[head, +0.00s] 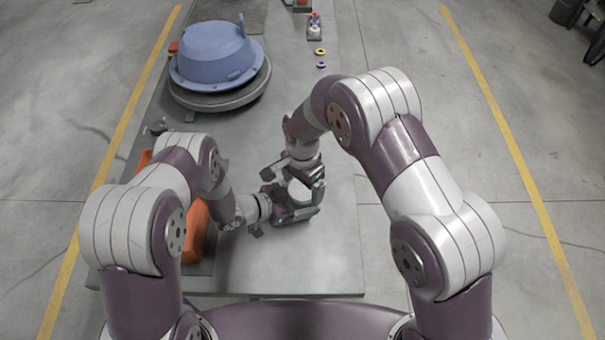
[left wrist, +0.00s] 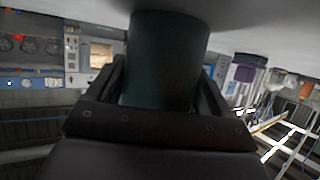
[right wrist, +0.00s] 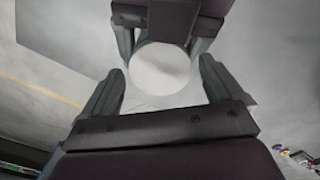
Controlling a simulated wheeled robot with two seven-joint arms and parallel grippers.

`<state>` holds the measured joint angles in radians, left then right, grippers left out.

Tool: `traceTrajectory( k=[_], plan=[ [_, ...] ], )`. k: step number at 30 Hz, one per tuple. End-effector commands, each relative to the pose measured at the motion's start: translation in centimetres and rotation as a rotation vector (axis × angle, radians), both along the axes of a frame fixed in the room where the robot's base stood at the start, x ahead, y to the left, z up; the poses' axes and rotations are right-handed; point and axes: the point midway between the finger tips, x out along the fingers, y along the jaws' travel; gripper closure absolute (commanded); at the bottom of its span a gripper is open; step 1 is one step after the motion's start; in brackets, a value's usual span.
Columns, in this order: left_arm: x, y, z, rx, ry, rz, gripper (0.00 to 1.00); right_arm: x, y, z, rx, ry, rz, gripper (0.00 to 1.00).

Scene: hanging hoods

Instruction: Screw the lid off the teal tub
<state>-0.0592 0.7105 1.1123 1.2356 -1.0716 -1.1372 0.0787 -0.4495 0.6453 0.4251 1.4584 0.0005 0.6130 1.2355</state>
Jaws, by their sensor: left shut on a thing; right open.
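The teal tub (left wrist: 165,65) looks dark in the left wrist view and stands between the fingers of my left gripper (left wrist: 165,85), which is shut on its body. Its round, pale lid (right wrist: 160,70) faces the right wrist camera. The lid also shows as a white patch in the head view (head: 298,189), partly hidden by my grippers. My right gripper (right wrist: 162,68) is open above the tub, with one finger on either side of the lid and gaps visible. My left gripper also shows beyond the lid in the right wrist view.
A large blue hood (head: 212,52) rests on a round grey stand at the table's back left. An orange bin (head: 196,228) is at the left, partly behind my left arm. Small coloured rings (head: 320,52) lie at the back. The grey table (head: 335,262) is clear in front and right.

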Motion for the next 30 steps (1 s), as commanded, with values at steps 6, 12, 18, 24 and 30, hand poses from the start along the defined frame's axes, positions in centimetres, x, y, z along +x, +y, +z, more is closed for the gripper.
traceTrajectory(
  k=[6,12,18,24,30],
  plan=[
    [0.01,-0.01,0.03,-0.001,0.000,0.000,1.00,0.00,0.00,-0.42,0.000,0.000,0.001,0.06],
    [0.00,-0.01,0.02,-0.001,0.000,0.000,1.00,0.00,0.00,-0.40,0.000,0.000,0.001,0.45],
    [0.00,-0.01,0.02,0.000,0.000,0.000,1.00,0.00,0.00,-0.38,0.000,0.000,0.087,0.64],
    [0.00,0.00,0.01,0.000,0.000,0.000,1.00,0.01,-0.01,-0.35,0.000,0.000,0.303,0.64],
    [0.00,0.00,0.01,0.000,0.000,0.000,1.00,0.01,0.00,-0.34,0.000,0.000,0.301,0.64]
  ],
)
